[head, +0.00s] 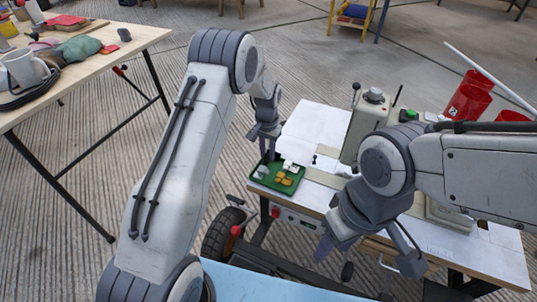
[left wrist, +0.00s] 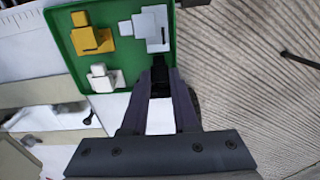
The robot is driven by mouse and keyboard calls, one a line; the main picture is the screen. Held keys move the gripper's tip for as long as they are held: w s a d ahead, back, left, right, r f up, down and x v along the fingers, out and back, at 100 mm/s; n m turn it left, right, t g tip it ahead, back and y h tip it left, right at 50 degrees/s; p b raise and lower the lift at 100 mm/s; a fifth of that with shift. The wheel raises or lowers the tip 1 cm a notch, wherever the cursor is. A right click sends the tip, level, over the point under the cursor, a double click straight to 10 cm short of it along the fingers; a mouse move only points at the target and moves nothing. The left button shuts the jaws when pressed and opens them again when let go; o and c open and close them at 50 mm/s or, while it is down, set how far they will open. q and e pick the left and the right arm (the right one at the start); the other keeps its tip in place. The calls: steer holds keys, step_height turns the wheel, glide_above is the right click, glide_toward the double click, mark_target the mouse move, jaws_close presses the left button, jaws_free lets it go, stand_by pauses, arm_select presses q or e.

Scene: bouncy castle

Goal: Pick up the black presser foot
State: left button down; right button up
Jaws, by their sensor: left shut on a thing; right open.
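The black presser foot (left wrist: 160,70) is between the fingertips of my left gripper (left wrist: 160,84) in the left wrist view, partly hidden by the fingers. I cannot tell whether the foot still touches the tray. In the head view my left gripper (head: 267,152) points down at the back left corner of the tray (head: 264,184). My right gripper (head: 368,250) is open and empty, in front of the sewing table.
The tray holds a yellow piece (left wrist: 92,38) and white pieces (left wrist: 152,28). The sewing machine (head: 365,125) stands on the white table (head: 305,128), right of the tray. A cluttered wooden table (head: 110,38) is at left.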

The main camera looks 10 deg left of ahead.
arm_select(q)
steer(key=shift+r, duration=0.55)
steer(key=s+d+r+p, duration=0.5)
steer(key=d+r, duration=0.5)
steer(key=s+a+r+n+p, duration=0.1)
steer(key=s+a+r+n, duration=0.2)
steer(key=s+a, duration=0.85)
step_height(320, 180, up, 19)
steer(key=a+p, duration=0.1)
steer(key=p, duration=2.7)
steer(key=shift+s, duration=0.35)
steer(key=shift+r, duration=0.1)
